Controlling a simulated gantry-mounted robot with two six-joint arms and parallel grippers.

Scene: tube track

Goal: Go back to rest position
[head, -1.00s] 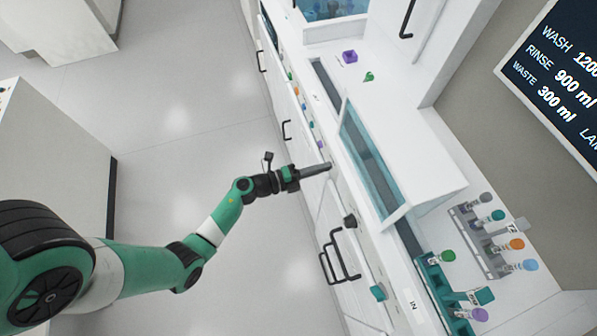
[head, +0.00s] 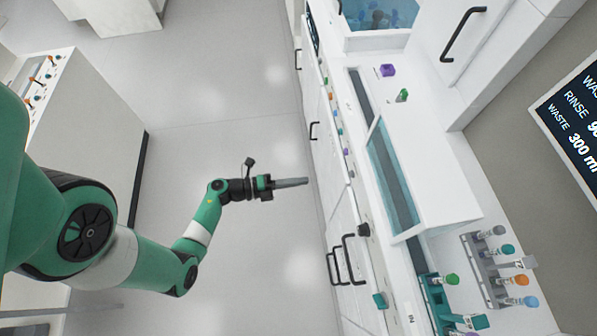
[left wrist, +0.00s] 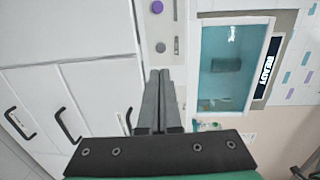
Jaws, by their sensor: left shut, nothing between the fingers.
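My left gripper (head: 306,182) is shut and empty in the head view. It hangs over the open floor just left of the white bench's front face (head: 335,215). In the left wrist view its two grey fingers (left wrist: 160,75) lie together, pointing at the bench front. The green left arm reaches in from the left of the head view. My right gripper is in neither view.
The bench carries a clear-windowed track cover (head: 392,175), a teal tube rack (head: 428,285) and a grey rack of capped tubes (head: 480,262). Black handles (head: 345,258) stick out of the bench front. A white cabinet (head: 95,130) stands at left. The floor (head: 215,120) between is clear.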

